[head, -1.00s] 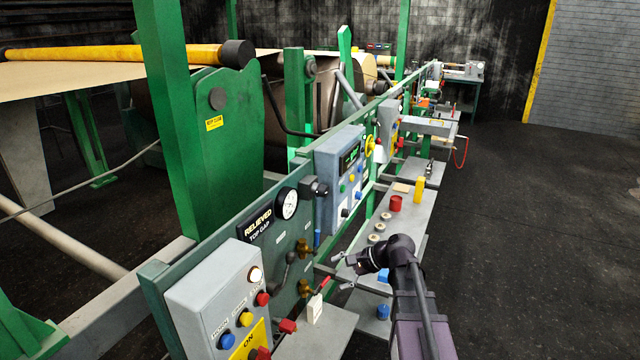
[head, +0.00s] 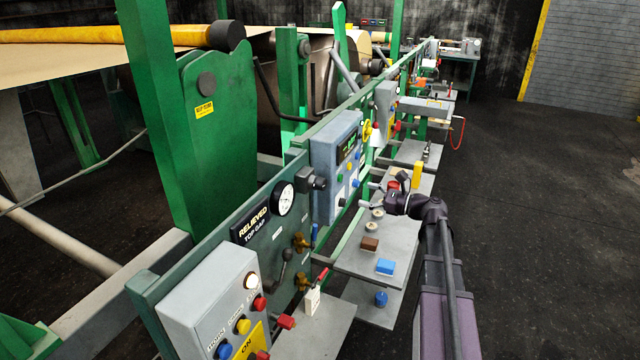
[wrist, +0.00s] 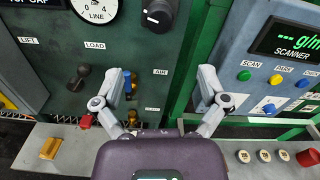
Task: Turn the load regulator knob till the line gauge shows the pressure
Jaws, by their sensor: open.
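The line gauge (head: 283,198) is a round white dial on the green panel, beside the "RELIEVED TOP GAP" sign. Its lower part shows at the top of the wrist view (wrist: 96,8); I cannot read its needle. A black knob (head: 314,183), which looks like the load regulator knob, sticks out just right of the gauge; it also shows at the top of the wrist view (wrist: 158,14). My gripper (wrist: 160,78) is open and empty, fingers spread wide, facing the panel below the knob and apart from it. In the head view my gripper (head: 369,196) is right of the knob.
A grey scanner box (head: 338,165) stands close right of the knob. Brass valves (head: 302,241) and a dark lever (wrist: 80,77) project below the gauge. The floor at right is clear.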

